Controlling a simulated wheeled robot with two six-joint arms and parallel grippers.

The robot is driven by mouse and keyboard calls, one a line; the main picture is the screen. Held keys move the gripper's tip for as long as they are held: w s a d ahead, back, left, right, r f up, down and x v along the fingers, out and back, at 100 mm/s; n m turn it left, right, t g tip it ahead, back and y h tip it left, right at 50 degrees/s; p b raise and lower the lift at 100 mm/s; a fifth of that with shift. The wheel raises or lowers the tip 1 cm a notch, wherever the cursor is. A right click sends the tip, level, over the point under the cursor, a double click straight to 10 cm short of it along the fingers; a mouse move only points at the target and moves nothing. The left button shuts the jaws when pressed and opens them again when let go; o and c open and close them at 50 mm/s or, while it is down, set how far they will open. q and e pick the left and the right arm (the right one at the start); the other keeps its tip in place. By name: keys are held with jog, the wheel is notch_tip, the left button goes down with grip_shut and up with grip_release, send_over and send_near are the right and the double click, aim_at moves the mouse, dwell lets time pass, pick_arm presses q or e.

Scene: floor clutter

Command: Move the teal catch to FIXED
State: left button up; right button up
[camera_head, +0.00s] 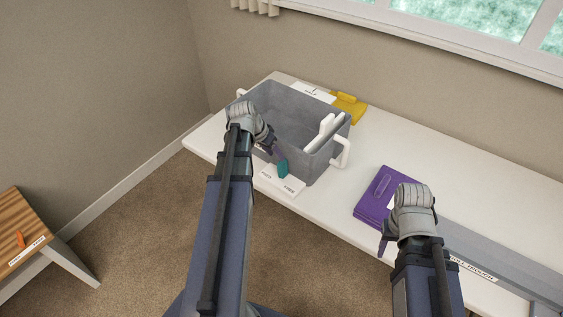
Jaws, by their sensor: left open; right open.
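The teal catch (282,169) stands at the front of the grey bin (317,168), above a white label plate (270,182) whose print is too small to read. My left gripper (276,153) is right by the catch, just behind and to the left of it in the picture. It is open; its fingers are partly hidden by my wrist, and I cannot tell if they touch the catch. My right gripper (382,246) is open and empty at the table's front edge, in front of the purple box.
The grey bin has white side handles and a white divider (323,133). The purple box (371,208) and a grey trough (500,265) lie to the right on the white table (420,150). A yellow object (350,110) is behind the bin. A wooden table (20,228) stands at left.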

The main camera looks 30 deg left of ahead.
aim_at(282, 163)
pick_arm(q)
jog(key=shift+b+x, duration=3.6)
jog(key=shift+x, duration=0.4)
jog(key=shift+r, duration=0.1)
grip_shut()
